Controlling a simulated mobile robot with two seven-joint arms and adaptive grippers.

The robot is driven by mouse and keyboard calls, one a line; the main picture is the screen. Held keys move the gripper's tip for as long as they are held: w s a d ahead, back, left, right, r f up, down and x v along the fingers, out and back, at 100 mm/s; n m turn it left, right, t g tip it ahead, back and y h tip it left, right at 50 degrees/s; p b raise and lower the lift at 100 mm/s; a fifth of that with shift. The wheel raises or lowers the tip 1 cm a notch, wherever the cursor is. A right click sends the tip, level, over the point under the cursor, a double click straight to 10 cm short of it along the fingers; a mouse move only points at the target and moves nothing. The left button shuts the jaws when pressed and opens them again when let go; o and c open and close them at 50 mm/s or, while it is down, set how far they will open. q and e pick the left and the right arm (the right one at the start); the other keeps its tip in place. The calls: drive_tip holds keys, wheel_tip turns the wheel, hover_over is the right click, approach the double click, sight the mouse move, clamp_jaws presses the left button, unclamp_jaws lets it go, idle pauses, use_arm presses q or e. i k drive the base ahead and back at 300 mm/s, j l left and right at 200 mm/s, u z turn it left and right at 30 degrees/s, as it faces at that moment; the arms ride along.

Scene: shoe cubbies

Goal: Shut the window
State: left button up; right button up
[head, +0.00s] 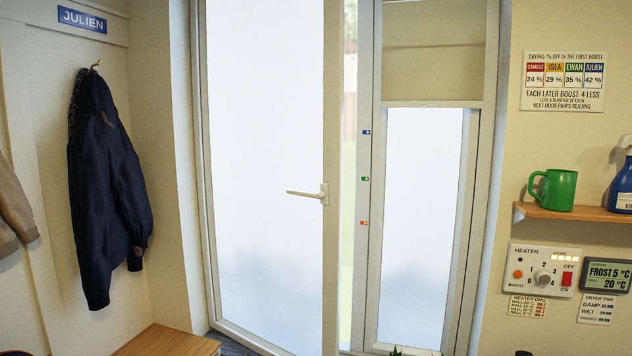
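The window (268,140) is a tall frosted pane in a pale frame, in the middle of the head view. It stands ajar, with its lower edge slanting toward me. A narrow strip of outdoors (348,200) shows between its right edge and the post. Its white lever handle (308,194) sits on the right side of the sash and lies about level, pointing left. The window's bottom right corner is cut off by the picture edge. Neither of my grippers can be made out in this view.
A fixed frosted side pane (422,220) stands right of a post (365,200) with small coloured marks. A dark jacket (105,190) hangs at left above a wooden bench top (172,342). A shelf (570,212) holds a green mug (556,190) above a heater panel (543,270).

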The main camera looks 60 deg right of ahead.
sight(267, 76)
drive_tip(key=z, duration=1.6)
